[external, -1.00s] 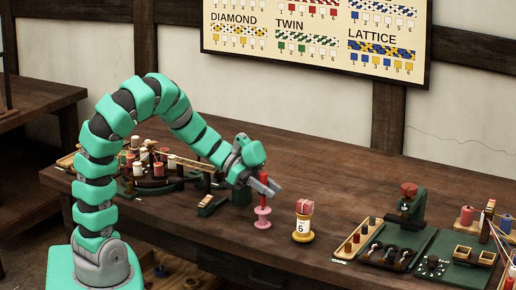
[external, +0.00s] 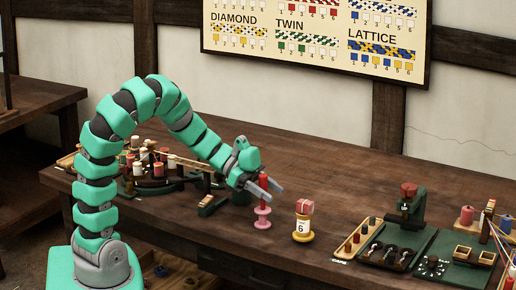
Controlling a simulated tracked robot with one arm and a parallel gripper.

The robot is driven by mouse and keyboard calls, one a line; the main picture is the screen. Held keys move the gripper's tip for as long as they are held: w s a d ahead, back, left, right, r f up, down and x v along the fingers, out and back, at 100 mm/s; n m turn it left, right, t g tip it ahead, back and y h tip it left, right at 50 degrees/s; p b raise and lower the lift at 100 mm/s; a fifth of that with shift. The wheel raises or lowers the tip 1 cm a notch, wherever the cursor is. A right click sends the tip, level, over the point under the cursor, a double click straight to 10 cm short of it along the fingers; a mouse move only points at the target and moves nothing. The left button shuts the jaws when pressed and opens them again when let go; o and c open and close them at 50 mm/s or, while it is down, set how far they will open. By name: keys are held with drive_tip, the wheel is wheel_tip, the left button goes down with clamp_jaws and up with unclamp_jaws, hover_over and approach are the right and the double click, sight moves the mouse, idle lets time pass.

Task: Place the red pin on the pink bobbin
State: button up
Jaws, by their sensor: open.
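The pink bobbin (external: 262,223) stands upright on the wooden workbench, left of the yellow bobbin. The red pin (external: 263,190) stands upright on top of the pink bobbin, its lower end meeting the bobbin's top. My gripper (external: 268,188) is open at the upper part of the red pin, with its fingers spread on either side of it. Whether a finger still touches the pin cannot be told at this size.
A yellow bobbin (external: 303,227) with a pink top and a label "6" stands close on the right. A green device (external: 407,208) and a pin tray (external: 355,240) stand further right. Several spools crowd the left of the bench (external: 330,160). The back middle is clear.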

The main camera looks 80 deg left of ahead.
drive_tip(key=shift+s+a+r, duration=0.25)
drive_tip(key=shift+a+r, duration=0.05)
drive_tip(key=p+v, duration=0.3)
drive_tip(key=v, duration=0.8)
drive_tip(key=shift+s, duration=0.15)
